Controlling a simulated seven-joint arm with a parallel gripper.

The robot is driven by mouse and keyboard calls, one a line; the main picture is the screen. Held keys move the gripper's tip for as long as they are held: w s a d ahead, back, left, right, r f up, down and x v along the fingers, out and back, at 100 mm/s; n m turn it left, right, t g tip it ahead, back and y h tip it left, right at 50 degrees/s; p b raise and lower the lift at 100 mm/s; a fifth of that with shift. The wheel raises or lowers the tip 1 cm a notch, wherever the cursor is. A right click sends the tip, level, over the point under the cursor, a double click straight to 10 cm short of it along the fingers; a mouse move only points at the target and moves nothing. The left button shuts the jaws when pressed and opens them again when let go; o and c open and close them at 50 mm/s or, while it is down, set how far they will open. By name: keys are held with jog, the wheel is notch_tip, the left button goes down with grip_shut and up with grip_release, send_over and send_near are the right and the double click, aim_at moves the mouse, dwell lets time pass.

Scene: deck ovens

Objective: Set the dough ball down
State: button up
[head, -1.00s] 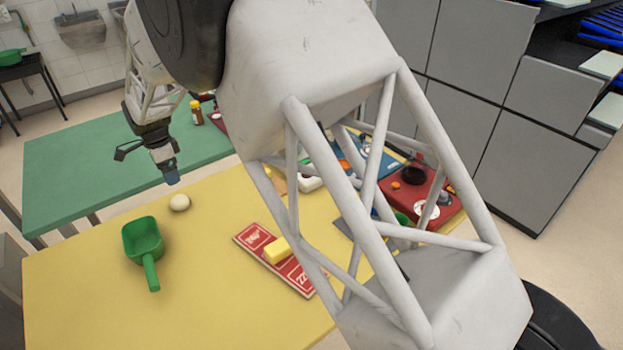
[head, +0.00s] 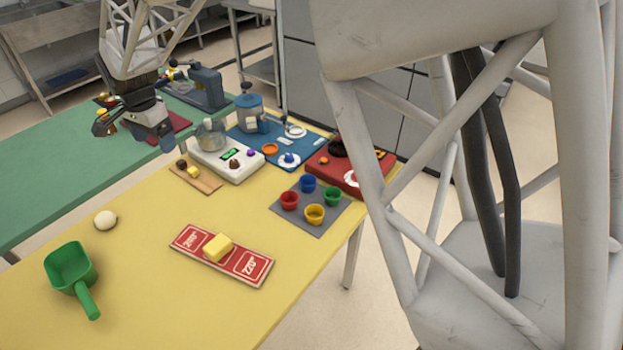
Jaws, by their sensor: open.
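The dough ball (head: 105,220) is a small cream-white ball. It rests on the yellow table (head: 150,295) near its left edge, above the green scoop in the picture. My gripper (head: 140,146) is open and empty. It hangs over the far side of the table, up and to the right of the dough ball and clear of it. Nothing covers the dough ball.
A green scoop (head: 72,272) lies near the dough ball. A red board (head: 252,268) carries a yellow block (head: 218,247). A white scale (head: 238,165), a grey mat (head: 325,219) with coloured cups and a red tray (head: 325,168) fill the far right. A green table (head: 40,190) stands behind.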

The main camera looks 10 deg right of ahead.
jog(key=s+d+r+n, duration=0.1)
jog(key=s+d+r, duration=0.2)
jog(key=d, duration=0.6)
jog(key=s+d+r+n+t, duration=0.1)
jog(key=s+d+r, duration=0.25)
jog(key=d, duration=0.55)
jog(key=s+d+r+n, duration=0.15)
jog(key=s+d, duration=0.25)
jog(key=d, duration=0.5)
jog(key=s+d+f+n+t, duration=0.1)
jog(key=s+d+f+n, duration=0.1)
jog(key=s+d, duration=1.6)
jog(key=s+n, duration=0.1)
jog(key=s, duration=0.3)
jog(key=shift+d+f+h, duration=0.3)
